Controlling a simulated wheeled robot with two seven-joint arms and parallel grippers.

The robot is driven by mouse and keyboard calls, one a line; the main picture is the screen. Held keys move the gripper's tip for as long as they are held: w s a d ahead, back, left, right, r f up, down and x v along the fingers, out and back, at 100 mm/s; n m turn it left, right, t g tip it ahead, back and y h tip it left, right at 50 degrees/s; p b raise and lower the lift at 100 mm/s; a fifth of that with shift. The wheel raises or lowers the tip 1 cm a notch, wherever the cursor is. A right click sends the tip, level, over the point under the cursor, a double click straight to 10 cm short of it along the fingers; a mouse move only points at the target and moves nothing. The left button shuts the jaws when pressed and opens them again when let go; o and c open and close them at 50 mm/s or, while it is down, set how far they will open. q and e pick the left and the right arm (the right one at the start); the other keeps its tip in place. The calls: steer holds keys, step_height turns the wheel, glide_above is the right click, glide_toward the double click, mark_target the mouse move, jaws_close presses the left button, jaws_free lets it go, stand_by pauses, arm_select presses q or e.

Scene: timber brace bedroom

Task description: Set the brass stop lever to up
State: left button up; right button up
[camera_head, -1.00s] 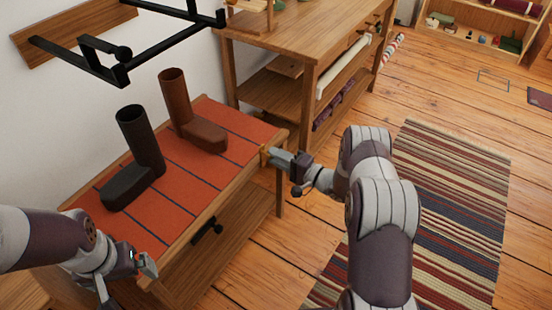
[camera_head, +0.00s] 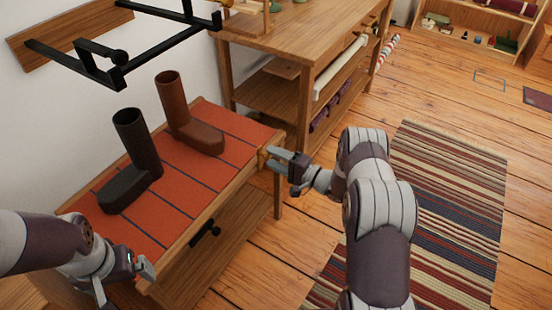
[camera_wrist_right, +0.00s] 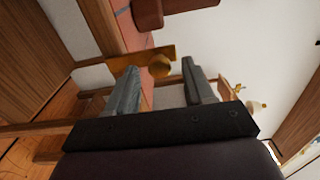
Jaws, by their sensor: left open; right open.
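The brass stop lever (camera_head: 262,157) is at the right front corner of the bench with the red padded top (camera_head: 225,150). In the right wrist view its yellow plate and round knob (camera_wrist_right: 160,67) show just beyond my fingertips. My right gripper (camera_head: 273,160) is open at the lever, and its fingers (camera_wrist_right: 161,82) stand on either side of the knob in the wrist view. I cannot tell if they touch it. The lever's exact position is too small to read. My left gripper (camera_head: 146,273) is open and empty by the bench's front left edge.
A black boot (camera_head: 135,160) and a brown boot (camera_head: 188,115) stand on the bench. A black handle (camera_head: 205,234) is on the bench front. A black metal rack (camera_head: 85,60) juts from the wall above. A wooden shelf table (camera_head: 300,50) stands behind; a striped rug (camera_head: 450,190) lies right.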

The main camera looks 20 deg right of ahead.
steer(key=p+v, duration=0.2)
steer(key=v, duration=1)
steer(key=shift+s+d, duration=0.25)
steer(key=shift+s, duration=0.05)
